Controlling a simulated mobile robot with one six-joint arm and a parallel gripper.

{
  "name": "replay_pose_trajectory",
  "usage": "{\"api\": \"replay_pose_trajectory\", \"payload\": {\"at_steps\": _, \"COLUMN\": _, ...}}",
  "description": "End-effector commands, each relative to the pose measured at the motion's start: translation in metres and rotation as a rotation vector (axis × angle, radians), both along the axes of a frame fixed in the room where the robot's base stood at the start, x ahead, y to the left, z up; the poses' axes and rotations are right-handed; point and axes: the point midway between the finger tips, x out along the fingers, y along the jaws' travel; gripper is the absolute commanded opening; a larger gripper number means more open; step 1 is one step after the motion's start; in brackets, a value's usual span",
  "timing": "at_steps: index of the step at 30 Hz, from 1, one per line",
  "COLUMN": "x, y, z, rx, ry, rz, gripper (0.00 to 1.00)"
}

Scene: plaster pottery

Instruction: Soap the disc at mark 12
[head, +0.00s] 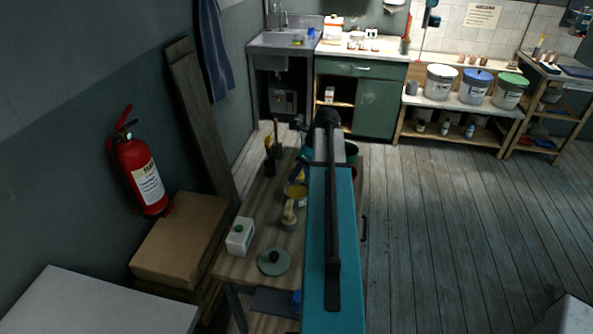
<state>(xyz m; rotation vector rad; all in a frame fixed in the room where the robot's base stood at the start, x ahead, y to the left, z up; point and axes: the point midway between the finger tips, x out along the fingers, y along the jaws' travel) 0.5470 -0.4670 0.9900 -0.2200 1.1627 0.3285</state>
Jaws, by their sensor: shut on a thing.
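A pale grey-green disc (265,268) lies flat near the front of the wooden work table (258,220), with a small dark round knob at its middle. No mark number can be read. A yellow-topped tub (298,190) stands farther back on the table. A pale brush-like thing (289,212) stands upright in front of it; whether it is soap gear I cannot tell. My teal arm runs up the picture over the table's right side. My gripper and anything in it are hidden behind the arm.
A white container with a green cap (239,238) stands left of the disc. Dark-handled tools (269,160) stand at the table's back left. Cardboard boxes (180,240) and a red fire extinguisher (139,170) are at the left.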

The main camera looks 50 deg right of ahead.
Motion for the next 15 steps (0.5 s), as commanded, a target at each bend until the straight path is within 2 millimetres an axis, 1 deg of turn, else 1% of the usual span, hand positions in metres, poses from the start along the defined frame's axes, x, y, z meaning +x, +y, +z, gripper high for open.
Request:
{"api": "replay_pose_trajectory", "payload": {"at_steps": 1, "x": 0.0, "y": 0.0, "z": -0.006, "rx": 0.0, "ry": 0.0, "rz": 0.0, "gripper": 0.23}}
{"api": "replay_pose_trajectory", "payload": {"at_steps": 15, "x": 0.001, "y": 0.001, "z": -0.042, "rx": 0.0, "ry": 0.0, "rz": 0.001, "gripper": 0.23}}
